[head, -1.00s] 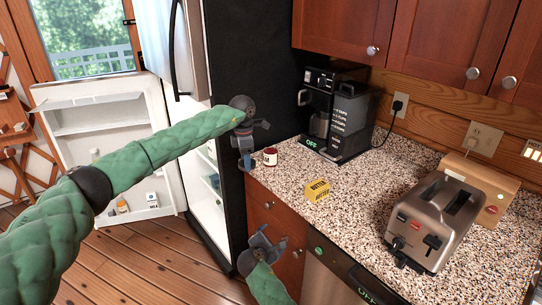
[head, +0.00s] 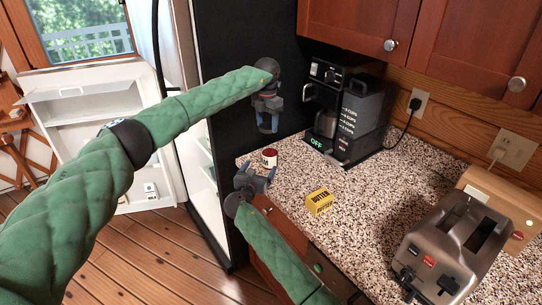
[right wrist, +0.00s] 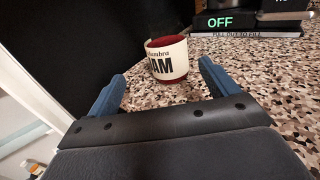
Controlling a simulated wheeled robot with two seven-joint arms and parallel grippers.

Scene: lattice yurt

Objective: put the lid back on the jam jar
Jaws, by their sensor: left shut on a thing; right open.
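The jam jar (head: 269,157) is a small cream jar with a dark red top, upright at the counter's left edge. In the right wrist view the jar (right wrist: 167,59) shows its label, and its top looks open with dark red inside. My left gripper (head: 267,127) is above and slightly behind the jar, pointing down. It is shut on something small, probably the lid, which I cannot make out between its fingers. My right gripper (head: 257,170) is open and empty at the counter edge, with the jar just ahead of its fingertips, between their lines.
A coffee maker (head: 345,115) is behind, and a toaster (head: 455,245) is at the right. The dark fridge side (head: 235,80) rises to the left.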

